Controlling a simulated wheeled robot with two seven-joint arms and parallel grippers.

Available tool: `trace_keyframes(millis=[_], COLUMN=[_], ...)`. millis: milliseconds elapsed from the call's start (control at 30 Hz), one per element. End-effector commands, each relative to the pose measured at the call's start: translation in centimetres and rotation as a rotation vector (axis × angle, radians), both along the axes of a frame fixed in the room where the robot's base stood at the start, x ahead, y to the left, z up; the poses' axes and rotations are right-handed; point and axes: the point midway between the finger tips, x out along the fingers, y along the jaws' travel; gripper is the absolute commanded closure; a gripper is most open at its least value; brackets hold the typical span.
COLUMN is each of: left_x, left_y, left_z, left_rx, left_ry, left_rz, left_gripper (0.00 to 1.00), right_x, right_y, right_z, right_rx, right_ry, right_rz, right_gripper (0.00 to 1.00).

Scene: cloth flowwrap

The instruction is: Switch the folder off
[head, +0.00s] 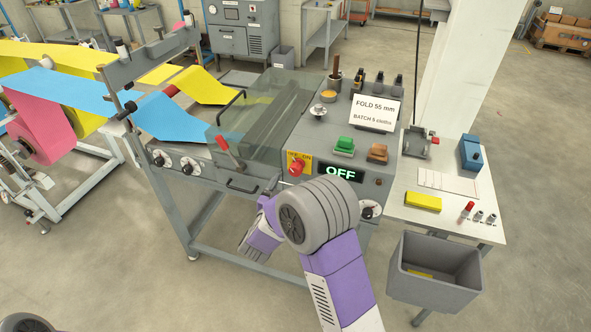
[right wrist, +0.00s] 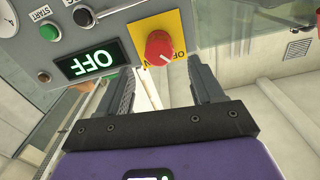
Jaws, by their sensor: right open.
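The folder (head: 220,170) is a grey machine with a clear cover. Its front panel has a red rotary knob (head: 297,168) on a yellow plate and a dark display (head: 340,174) reading OFF in green. My right gripper (right wrist: 165,68) is open and empty; in the right wrist view, the red knob (right wrist: 160,47) appears between and beyond its fingertips, with no visible contact. That view shows the lit OFF display (right wrist: 97,62) upside down. In the head view my right arm is in front of the panel, and its fingertips are hard to make out. My left gripper is out of view.
Green (head: 345,144) and brown (head: 377,153) buttons sit on the folder's top near a sign (head: 375,112). A red-handled lever (head: 226,146) stands left of the knob. A grey bin (head: 437,285) and side table (head: 470,235) are at right. Floor in front is clear.

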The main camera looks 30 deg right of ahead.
Motion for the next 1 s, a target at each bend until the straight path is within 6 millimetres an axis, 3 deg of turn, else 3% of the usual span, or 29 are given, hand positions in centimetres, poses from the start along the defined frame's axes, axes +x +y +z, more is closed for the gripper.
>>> trace_keyframes(millis=[400,833,1000], left_x=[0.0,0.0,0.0], left_y=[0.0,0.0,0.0], left_z=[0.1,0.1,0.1], left_rx=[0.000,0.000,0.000], left_ry=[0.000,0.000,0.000], left_rz=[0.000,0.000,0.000], left_gripper=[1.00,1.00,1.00], right_x=[3.8,4.6,4.6], right_y=[-4.7,-5.5,-5.5], right_z=[0.1,0.0,0.0], right_rx=[-0.001,-0.001,-0.001], right_ry=[-0.002,-0.001,-0.001], right_rz=[-0.006,-0.003,-0.003], right_gripper=[0.33,0.33,0.59])
